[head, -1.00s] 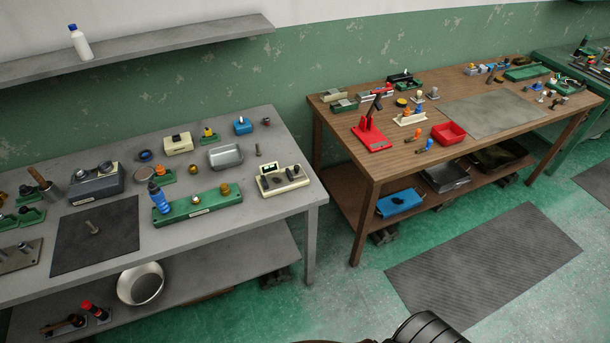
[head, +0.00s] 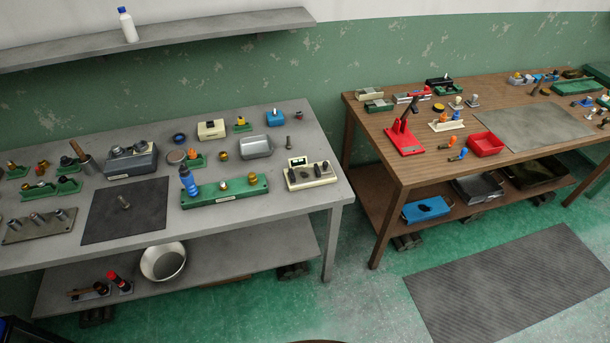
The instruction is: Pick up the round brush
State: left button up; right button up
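I cannot pick out the round brush for certain. A wooden-handled tool (head: 77,151) leans at a grey cylinder at the back left of the grey table (head: 310,190); its working end is hidden, so I cannot tell if it is a brush. Two small tools, one dark (head: 88,291) and one red-topped (head: 119,282), are on the lower shelf (head: 225,258). They are too small to name. Neither gripper is in view.
A steel bowl (head: 163,262) sits below. The brown table (head: 400,165) stands right, with floor between the tables.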

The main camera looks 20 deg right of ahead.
aim_at(78, 151)
jog(key=u, duration=0.65)
